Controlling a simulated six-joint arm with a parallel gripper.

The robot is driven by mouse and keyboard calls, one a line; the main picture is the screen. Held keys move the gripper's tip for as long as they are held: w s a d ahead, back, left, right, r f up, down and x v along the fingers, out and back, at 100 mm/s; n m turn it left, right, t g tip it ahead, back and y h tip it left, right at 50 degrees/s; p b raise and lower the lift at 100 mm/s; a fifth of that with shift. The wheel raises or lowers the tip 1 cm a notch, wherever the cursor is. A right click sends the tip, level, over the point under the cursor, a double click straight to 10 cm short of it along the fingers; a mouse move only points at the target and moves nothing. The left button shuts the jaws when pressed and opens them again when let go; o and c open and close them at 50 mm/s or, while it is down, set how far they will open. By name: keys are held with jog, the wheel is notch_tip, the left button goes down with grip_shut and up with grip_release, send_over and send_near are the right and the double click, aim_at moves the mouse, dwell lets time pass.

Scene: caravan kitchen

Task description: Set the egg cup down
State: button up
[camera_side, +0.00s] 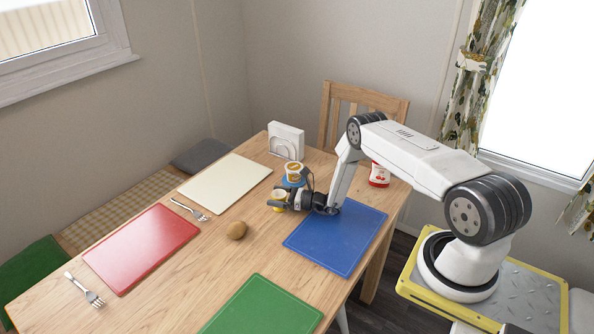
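A small yellow egg cup (279,195) is at the tip of my gripper (278,203), near the middle of the wooden table. My gripper reaches in from the right, lying nearly level, and its dark fingers appear shut around the egg cup. The near finger hides the cup's lower part, so I cannot tell whether its base touches the table.
A labelled tub (294,169) and a blue item (291,183) stand close behind my gripper. A napkin holder (286,141), red-labelled jar (379,174), potato (236,230), blue mat (338,240) and red mat (140,248) are around. Bare wood lies left of the gripper.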

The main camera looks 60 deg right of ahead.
jog(key=shift+r, duration=0.15)
jog(key=shift+s+d, duration=0.1)
jog(key=shift+s, duration=0.05)
jog(key=v, duration=1.1)
jog(key=shift+s, duration=0.35)
